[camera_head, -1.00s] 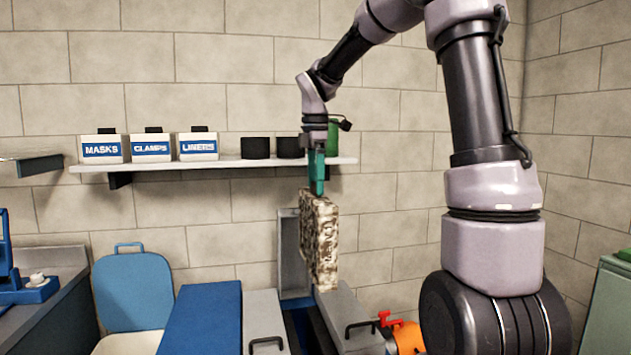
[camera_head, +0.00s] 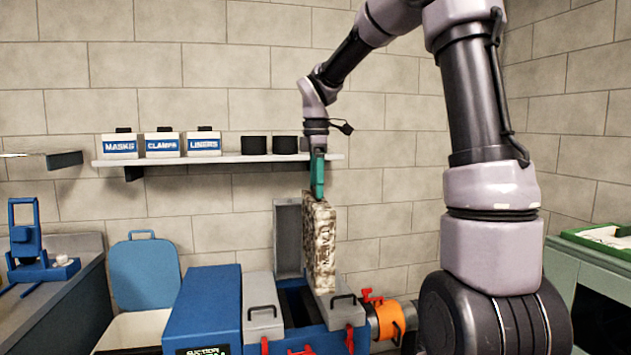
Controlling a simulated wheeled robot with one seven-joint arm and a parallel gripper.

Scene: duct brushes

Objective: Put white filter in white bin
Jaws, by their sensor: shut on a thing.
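The filter (camera_head: 321,245) is a flat upright panel, mottled white and brown, with dark lettering on its narrow side. My gripper (camera_head: 318,190) is shut on its top edge and holds it hanging in the air. The filter shows in front of the blue machine's open grey hatch, and I cannot tell how far above it is. The white bin (camera_head: 128,328) stands on the floor left of the machine, with its blue lid (camera_head: 145,277) raised against the wall. The bin's lower part is out of frame.
The blue suction machine (camera_head: 205,305) stands between the bin and the hatch, with red clamps and an orange duct (camera_head: 385,322) at right. A wall shelf (camera_head: 225,159) holds labelled boxes and dark cups. A bench (camera_head: 60,285) is at left, a green-edged table (camera_head: 600,265) at right.

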